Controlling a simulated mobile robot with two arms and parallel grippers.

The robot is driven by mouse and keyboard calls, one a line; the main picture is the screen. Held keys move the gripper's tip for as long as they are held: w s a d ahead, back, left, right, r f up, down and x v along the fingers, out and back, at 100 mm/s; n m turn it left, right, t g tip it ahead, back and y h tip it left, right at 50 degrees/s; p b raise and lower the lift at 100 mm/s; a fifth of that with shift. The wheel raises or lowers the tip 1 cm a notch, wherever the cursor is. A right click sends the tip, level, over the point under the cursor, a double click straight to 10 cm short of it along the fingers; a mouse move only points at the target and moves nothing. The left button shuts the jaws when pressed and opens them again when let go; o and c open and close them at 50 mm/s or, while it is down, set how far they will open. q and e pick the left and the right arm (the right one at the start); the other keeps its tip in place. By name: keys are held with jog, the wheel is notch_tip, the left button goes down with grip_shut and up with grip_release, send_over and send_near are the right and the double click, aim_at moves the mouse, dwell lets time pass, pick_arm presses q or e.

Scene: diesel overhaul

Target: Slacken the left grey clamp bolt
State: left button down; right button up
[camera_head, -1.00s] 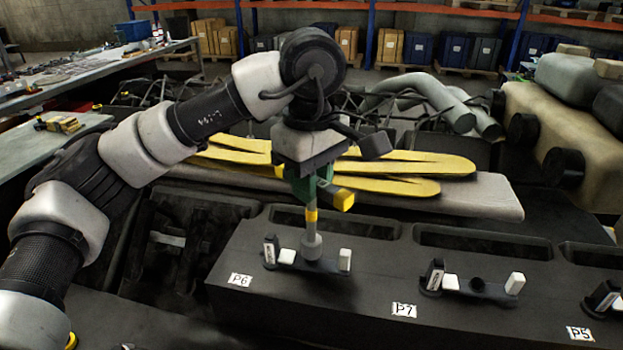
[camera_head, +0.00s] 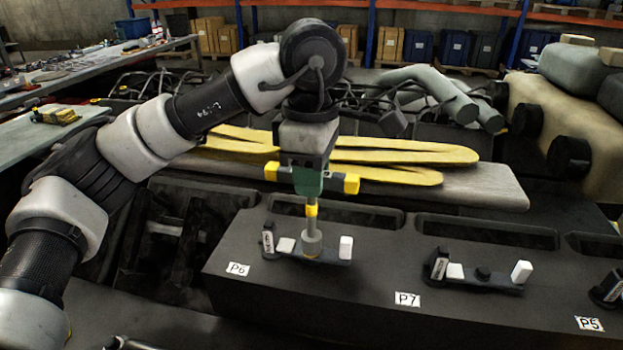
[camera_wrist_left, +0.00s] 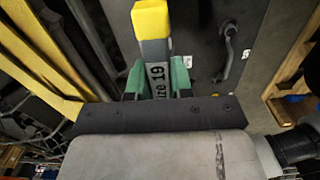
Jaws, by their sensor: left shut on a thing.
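My left gripper (camera_head: 308,178) has green fingers shut on a T-handled socket tool. The tool has yellow handle ends (camera_head: 351,184), a grey shaft with a yellow band and a grey socket (camera_head: 312,243). The tool stands upright with its socket over the middle of the left clamp (camera_head: 336,259) at label P6; the bolt there is hidden under the socket. In the left wrist view, the grey handle (camera_wrist_left: 158,78) reads "ize 19" between the green fingers (camera_wrist_left: 180,77). My right gripper is not in view.
On the same dark block (camera_head: 370,300), the P7 clamp (camera_head: 498,285) shows a dark bolt head (camera_head: 483,273), and another clamp stands at P5. Yellow flat parts (camera_head: 410,157) lie on a grey surface behind my gripper. A workbench (camera_head: 60,140) stands at the left.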

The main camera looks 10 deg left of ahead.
pick_arm(q)
jog(key=n+b, duration=0.1)
jog(key=n, duration=0.3)
jog(key=shift+n, duration=0.3)
jog(key=n, duration=0.4)
jog(key=shift+b, duration=0.4)
jog(key=n+b, duration=0.1)
jog(key=n, duration=0.6)
jog(key=shift+r+n, duration=0.15)
jog(key=shift+n, duration=0.35)
jog(key=c, duration=1.7)
grip_release()
grip_shut()
